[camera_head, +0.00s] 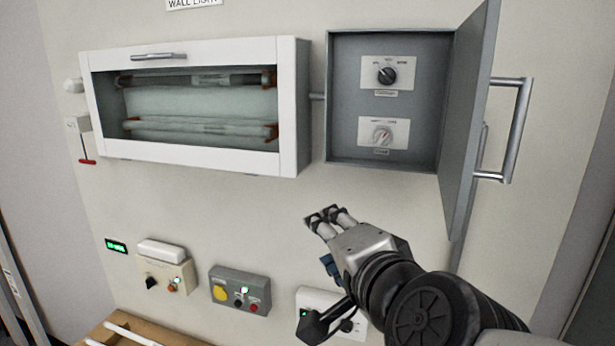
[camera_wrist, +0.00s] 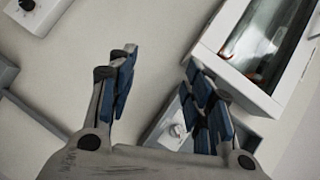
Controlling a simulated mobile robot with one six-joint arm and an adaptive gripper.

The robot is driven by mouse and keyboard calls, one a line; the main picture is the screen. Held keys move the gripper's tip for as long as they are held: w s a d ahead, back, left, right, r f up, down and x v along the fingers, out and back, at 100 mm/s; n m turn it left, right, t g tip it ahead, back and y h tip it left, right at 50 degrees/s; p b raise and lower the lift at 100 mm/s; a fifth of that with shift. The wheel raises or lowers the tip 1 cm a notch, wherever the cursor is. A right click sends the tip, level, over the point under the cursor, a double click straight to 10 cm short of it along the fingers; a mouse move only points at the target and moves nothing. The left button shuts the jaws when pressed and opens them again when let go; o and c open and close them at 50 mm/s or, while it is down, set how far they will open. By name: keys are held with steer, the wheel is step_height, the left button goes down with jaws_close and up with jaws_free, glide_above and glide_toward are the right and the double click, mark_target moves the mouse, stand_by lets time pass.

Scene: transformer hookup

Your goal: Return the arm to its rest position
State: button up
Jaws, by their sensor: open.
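My gripper (camera_head: 331,219) is in front of the wall, below the wall light and the open grey cabinet. It holds nothing. In the wrist view my gripper (camera_wrist: 162,95) shows two blue-padded fingers spread apart, with wall and part of a small box with a white dial between and behind them. My arm reaches in from the lower right of the head view. The fingertips look apart from the wall and the boxes.
The grey cabinet (camera_head: 342,95) holds two dials, and its door (camera_head: 468,110) stands open to the right with a bar handle (camera_head: 521,130). The white-framed wall light (camera_head: 200,160) is left. Control boxes, one grey (camera_head: 239,288), line the lower wall. A wooden rack (camera_head: 150,330) is lower left.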

steer(key=s+d+f+n+g+h+b, duration=0.1)
steer(key=s+d+f+n+g+b, duration=0.2)
steer(key=s+f, duration=0.3)
steer(key=s+d+f+n+g+h+b, duration=0.1)
steer(key=s+d+f+n+g+b, duration=0.2)
steer(key=s+f, duration=0.4)
steer(key=s+d+f+n+g+h+b, duration=0.1)
steer(key=s+d+f+n+g+b, duration=0.2)
steer(key=f, duration=1.6)
steer(key=s+d+n+b, duration=0.1)
steer(key=s+n+b, duration=0.1)
steer(key=s, duration=0.1)
steer(key=shift+s+d+g+h, duration=0.15)
steer(key=shift+d+g+h, duration=0.15)
steer(key=shift+h, duration=0.1)
steer(key=shift+a+f, duration=0.1)
